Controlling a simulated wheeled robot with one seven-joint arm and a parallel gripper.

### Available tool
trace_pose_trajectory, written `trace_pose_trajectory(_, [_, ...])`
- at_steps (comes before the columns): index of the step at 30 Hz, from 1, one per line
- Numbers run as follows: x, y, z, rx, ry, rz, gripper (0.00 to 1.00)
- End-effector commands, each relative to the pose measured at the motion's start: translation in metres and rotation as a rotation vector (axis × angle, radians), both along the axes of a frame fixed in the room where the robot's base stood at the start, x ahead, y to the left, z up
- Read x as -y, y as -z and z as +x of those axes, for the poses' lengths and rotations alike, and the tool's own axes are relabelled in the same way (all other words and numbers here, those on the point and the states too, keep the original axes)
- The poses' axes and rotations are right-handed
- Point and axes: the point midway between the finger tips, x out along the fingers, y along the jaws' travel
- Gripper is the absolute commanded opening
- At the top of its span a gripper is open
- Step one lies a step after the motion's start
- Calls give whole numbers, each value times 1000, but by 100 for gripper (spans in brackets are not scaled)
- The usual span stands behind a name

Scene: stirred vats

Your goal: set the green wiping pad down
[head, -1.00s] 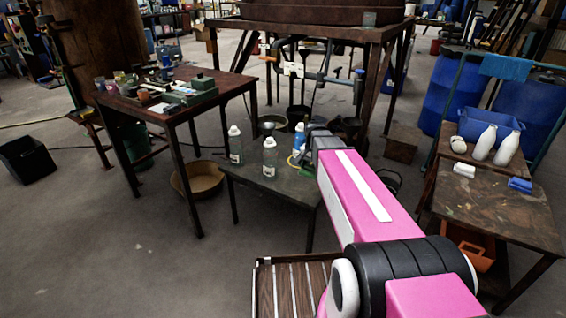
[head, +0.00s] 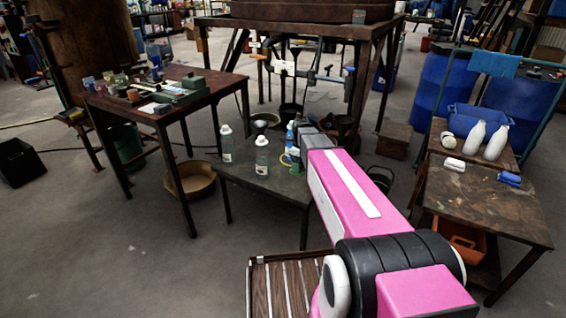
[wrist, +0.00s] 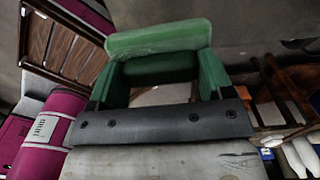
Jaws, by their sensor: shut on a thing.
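The green wiping pad (wrist: 160,39) shows in the wrist view, at the far end of my gripper (wrist: 163,75). The gripper's two green fingers stand at left and right, and it is shut on the pad. The pad looks a little tilted and spans the fingertips. I cannot tell the pad's height above any surface.
Two clear bottles (head: 262,157) (head: 227,145) and a blue bottle (head: 290,134) stand on the small dark table. A wooden bench (head: 475,205) at right holds white bottles (head: 497,143), a white cloth (head: 454,164) and a blue item (head: 509,179). A slatted wooden surface (head: 286,286) lies near front.

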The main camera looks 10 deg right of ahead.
Motion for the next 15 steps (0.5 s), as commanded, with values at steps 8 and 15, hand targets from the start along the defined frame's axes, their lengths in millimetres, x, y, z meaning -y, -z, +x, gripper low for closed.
trace_pose_trajectory(8, [0,32,1,-2,16,0,46])
trace_pose_trajectory(15, [0,63,1,-1,14,0,46])
